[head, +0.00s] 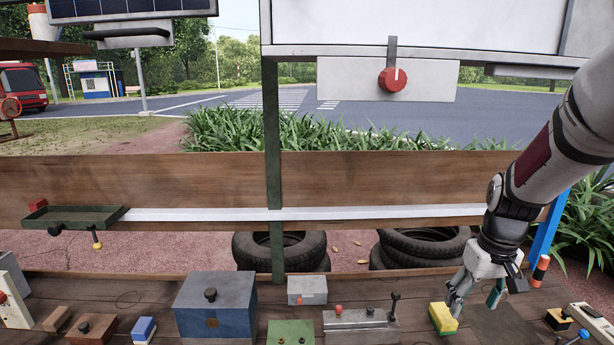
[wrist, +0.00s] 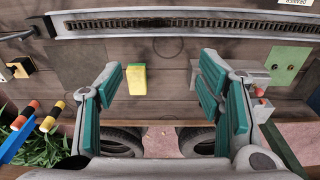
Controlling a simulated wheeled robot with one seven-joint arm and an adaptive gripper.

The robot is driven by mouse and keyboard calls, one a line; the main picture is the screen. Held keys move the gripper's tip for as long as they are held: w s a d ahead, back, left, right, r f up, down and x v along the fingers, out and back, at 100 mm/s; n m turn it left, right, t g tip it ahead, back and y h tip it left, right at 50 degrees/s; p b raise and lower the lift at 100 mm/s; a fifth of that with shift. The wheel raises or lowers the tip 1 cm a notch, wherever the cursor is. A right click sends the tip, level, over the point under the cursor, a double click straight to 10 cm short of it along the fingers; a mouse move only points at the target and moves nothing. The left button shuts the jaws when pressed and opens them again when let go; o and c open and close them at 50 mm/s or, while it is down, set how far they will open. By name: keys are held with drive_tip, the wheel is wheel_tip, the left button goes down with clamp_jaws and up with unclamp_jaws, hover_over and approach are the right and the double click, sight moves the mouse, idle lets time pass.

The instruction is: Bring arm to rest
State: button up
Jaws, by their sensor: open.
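My arm comes in from the upper right of the head view. My gripper (head: 476,298) points down over the right part of the wooden bench. In the wrist view its teal-padded fingers (wrist: 162,76) are wide apart with nothing held between them. A yellow and green sponge (head: 443,318) lies on the bench just left of my gripper. In the wrist view the sponge (wrist: 136,79) shows in the gap between the fingers, beyond them on the bench and apart from them.
A grey box with a lever (head: 360,328), a blue box (head: 215,305) and a green plate (head: 291,333) stand left of the sponge. A blue post (head: 548,225) and an orange-black handle (head: 540,270) are close right of my gripper. A wooden back rail (head: 370,178) runs behind.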

drive_tip(key=s+a+r+t, duration=0.2)
drive_tip(key=s+a+r, duration=0.7)
drive_tip(key=r, duration=0.3)
drive_tip(key=s+a+r+t, duration=0.1)
drive_tip(key=s+a, duration=0.1)
drive_tip(key=s, duration=0.4)
drive_tip(key=s+a+r+t, duration=0.1)
drive_tip(key=s+a+r, duration=0.1)
drive_tip(key=s, duration=0.4)
drive_tip(key=shift+s+a, duration=0.3)
drive_tip(key=shift+a, duration=0.05)
